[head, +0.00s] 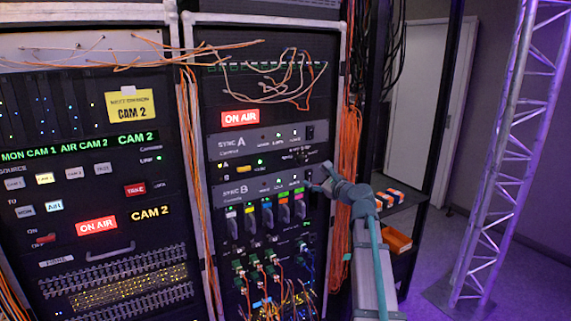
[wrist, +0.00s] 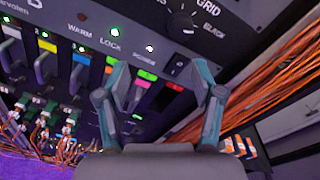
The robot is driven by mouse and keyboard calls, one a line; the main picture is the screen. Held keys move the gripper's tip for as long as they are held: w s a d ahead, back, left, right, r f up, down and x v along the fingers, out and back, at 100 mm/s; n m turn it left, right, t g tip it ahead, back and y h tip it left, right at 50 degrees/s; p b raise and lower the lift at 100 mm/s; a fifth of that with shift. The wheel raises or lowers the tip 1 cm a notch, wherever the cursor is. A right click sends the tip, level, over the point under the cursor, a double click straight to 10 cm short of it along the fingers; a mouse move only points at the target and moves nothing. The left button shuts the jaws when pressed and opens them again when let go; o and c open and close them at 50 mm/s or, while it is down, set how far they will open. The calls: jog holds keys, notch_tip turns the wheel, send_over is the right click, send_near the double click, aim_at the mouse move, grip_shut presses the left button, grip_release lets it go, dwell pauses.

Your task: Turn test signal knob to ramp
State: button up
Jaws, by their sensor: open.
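A dark round knob (wrist: 182,26) with a pale pointer mark is at the upper edge of the wrist view. The labels GRID and BLACK stand beside it; the view cuts off its upper surroundings, and no ramp label is readable. My gripper (wrist: 158,66) is open, with its two fingers apart and nothing between them. The fingertips show below the knob in the picture, apart from it. In the head view my gripper (head: 318,180) is at the right end of the SYNC B panel (head: 240,190). I cannot make out the knob there.
Colored-label modules (head: 267,216) sit under the SYNC B panel, with plugged cables below. Orange cable bundles (head: 347,150) hang along the rack's right edge, close to my arm. A shelf with orange boxes (head: 397,240) stands to the right. A metal truss (head: 495,150) is farther right.

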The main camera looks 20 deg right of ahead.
aim_at(304, 163)
jog(key=w+m+p, duration=0.1)
jog(key=w, duration=0.2)
jog(key=w+r+m+p, duration=0.1)
jog(key=w+m, duration=0.1)
jog(key=w, duration=0.2)
jog(key=w+m+t+h+p, duration=0.1)
jog(key=w, duration=0.3)
jog(key=shift+w+d+r+m, duration=0.1)
jog(key=shift+d+r+m, duration=0.1)
jog(key=shift+m, duration=0.1)
jog(key=shift+f, duration=0.1)
jog(key=c, duration=1.1)
